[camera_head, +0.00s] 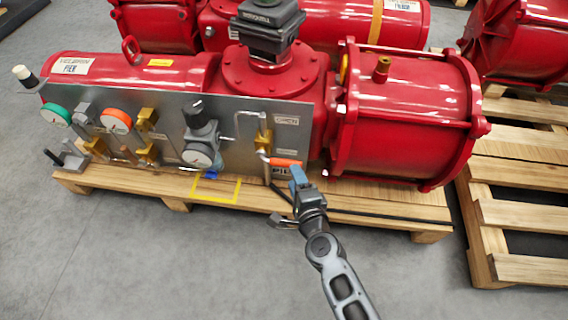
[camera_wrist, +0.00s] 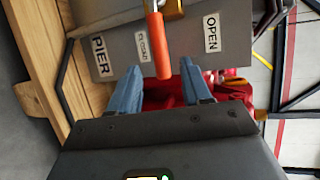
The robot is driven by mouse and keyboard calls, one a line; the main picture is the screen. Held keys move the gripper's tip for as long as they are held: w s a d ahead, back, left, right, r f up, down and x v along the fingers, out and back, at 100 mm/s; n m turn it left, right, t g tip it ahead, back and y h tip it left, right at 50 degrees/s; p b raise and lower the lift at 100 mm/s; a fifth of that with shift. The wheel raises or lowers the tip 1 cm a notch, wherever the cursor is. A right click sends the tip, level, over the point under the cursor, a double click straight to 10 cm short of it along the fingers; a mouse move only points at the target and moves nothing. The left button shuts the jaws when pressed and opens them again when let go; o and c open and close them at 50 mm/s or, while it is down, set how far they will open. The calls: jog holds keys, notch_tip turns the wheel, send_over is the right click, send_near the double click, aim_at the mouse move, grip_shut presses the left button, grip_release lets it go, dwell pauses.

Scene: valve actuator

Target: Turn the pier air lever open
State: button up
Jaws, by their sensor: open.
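The pier air lever has an orange grip (camera_head: 286,162) and sticks out to the right from a brass valve (camera_head: 263,140) at the panel's right end. In the wrist view the orange lever (camera_wrist: 158,45) lies beside the CLOSED label (camera_wrist: 141,45), with the OPEN label (camera_wrist: 211,33) farther right and the PIER label (camera_wrist: 102,57) at left. My gripper (camera_head: 297,176) is at the lever's end. Its blue fingers (camera_wrist: 160,75) are spread, and the lever's end shows between them with gaps on both sides. I see no contact; exact depth is unclear.
The grey panel (camera_head: 235,125) carries gauges, a regulator (camera_head: 200,130) and other brass valves at left. A red actuator (camera_head: 405,115) stands behind on a wooden pallet (camera_head: 390,205). A second pallet (camera_head: 520,210) is at right. The floor in front is clear.

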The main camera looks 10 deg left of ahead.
aim_at(278, 160)
jog(key=shift+b+x, duration=1.35)
jog(key=shift+x, duration=2)
grip_shut()
